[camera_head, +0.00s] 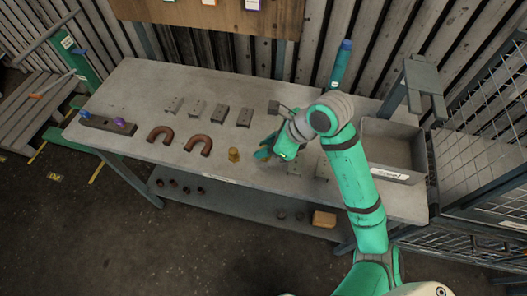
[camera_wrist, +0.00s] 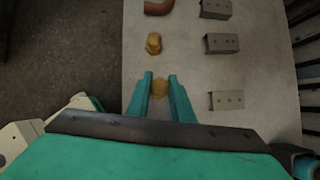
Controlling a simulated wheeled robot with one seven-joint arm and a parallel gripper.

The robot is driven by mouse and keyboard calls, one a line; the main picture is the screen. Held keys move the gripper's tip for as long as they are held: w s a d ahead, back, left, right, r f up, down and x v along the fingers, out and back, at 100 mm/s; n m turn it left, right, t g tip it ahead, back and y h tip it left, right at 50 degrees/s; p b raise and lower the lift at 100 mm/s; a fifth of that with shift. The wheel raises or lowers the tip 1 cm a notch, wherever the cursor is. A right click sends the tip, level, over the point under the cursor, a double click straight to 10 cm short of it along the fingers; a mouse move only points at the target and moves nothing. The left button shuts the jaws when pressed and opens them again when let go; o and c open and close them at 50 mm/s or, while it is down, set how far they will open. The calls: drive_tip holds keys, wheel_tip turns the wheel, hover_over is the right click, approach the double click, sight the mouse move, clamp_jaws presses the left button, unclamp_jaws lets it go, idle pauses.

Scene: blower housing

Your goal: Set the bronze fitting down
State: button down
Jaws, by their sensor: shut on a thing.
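My gripper (camera_head: 265,153) is over the front middle of the grey table (camera_head: 130,85). In the wrist view my gripper (camera_wrist: 160,77) has its two green fingers closed on a bronze fitting (camera_wrist: 160,87). The fingers and arm mostly hide this fitting in the head view. I cannot tell whether it touches the tabletop. A second bronze fitting (camera_head: 233,155) stands on the table just left of my gripper. In the wrist view this second fitting (camera_wrist: 153,44) is ahead of the fingertips, apart from them.
Two brown U-shaped pipes (camera_head: 198,144) lie left of the fittings. Several grey brackets (camera_head: 220,114) lie behind, and others sit right of my gripper. A grey bin (camera_head: 390,150) stands at the right end.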

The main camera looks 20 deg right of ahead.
drive_tip(key=shift+w+a+f, duration=0.1)
drive_tip(key=shift+w+f, duration=0.15)
drive_tip(key=shift+f, duration=0.8)
drive_tip(key=shift+w+f, duration=0.25)
drive_tip(key=shift+f, duration=0.75)
drive_tip(key=shift+s, duration=0.1)
drive_tip(key=c, duration=1.6)
unclamp_jaws()
drive_tip(key=shift+a+f, duration=0.1)
drive_tip(key=shift+f, duration=0.05)
drive_tip(key=shift+o, duration=0.2)
